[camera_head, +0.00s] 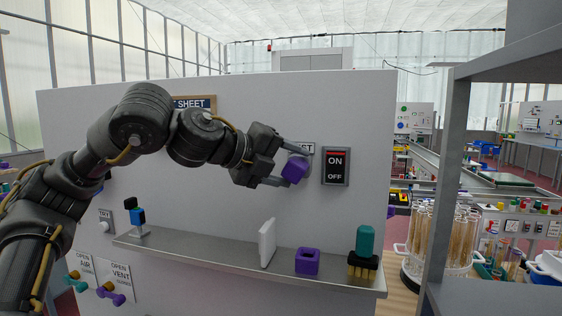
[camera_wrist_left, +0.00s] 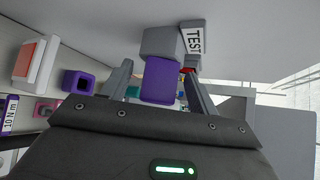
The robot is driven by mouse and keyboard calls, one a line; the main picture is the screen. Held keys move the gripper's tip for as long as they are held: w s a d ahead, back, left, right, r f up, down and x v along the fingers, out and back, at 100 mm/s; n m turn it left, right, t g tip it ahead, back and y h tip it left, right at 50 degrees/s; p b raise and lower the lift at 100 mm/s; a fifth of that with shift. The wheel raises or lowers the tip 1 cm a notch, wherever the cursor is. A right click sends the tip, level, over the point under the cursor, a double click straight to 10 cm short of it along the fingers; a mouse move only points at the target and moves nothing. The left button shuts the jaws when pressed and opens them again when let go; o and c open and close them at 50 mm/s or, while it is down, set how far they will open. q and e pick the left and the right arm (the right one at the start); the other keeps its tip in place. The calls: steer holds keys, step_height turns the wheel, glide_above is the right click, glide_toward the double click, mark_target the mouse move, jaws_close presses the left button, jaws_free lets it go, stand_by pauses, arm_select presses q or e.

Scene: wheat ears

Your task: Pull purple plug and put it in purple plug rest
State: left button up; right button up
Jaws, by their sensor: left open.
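The purple plug (camera_head: 295,169) is at the wall panel, left of the ON/OFF switch, partly under a small label. In the left wrist view the plug (camera_wrist_left: 160,82) sits against a grey socket block (camera_wrist_left: 162,42) beside a TEST label (camera_wrist_left: 194,41). My left gripper (camera_head: 281,164) is open, with its fingers on either side of the plug; I cannot tell whether they touch it. The purple plug rest (camera_head: 307,268), a block with an empty square hole, stands on the shelf below. It also shows in the left wrist view (camera_wrist_left: 78,82). My right gripper is not in view.
The grey shelf (camera_head: 220,267) carries a white upright plate (camera_head: 267,243) left of the rest and a teal-handled brush (camera_head: 364,243) to its right. A blue-and-black item (camera_head: 138,218) stands at its left end. A grey rack post (camera_head: 446,180) rises at right.

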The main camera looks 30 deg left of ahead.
arm_select(q)
steer(key=shift+c, duration=0.4)
jaws_close()
steer(key=shift+s+d+f, duration=0.1)
steer(key=shift+s, duration=0.15)
steer(key=shift+s+b, duration=0.3)
steer(key=shift+s, duration=0.1)
stand_by(0.4)
